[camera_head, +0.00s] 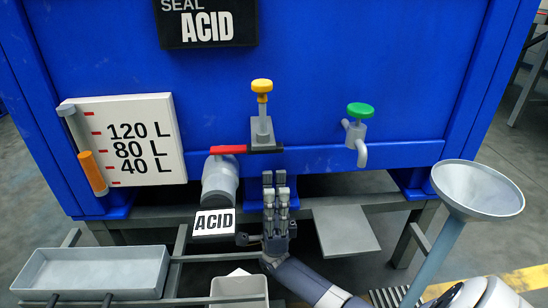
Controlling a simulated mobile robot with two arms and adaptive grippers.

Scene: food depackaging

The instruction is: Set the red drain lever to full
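The red drain lever (229,150) lies nearly horizontal at the front of the blue tank, with its red end to the left and a dark end to the right. It sits above a grey drain pipe (218,180) marked ACID. My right gripper (276,188) is below and to the right of the lever, with its fingers pointing up. The fingers look extended and hold nothing visible. They look apart from the lever, though the exact depth gap is hard to judge. My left gripper is not in view.
A yellow-knobbed valve (262,92) stands above the lever, and a green-knobbed tap (361,115) is to its right. A level gauge (128,142) is at left. A grey tray (95,270), a pale container (240,288) and a funnel (477,188) stand in front.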

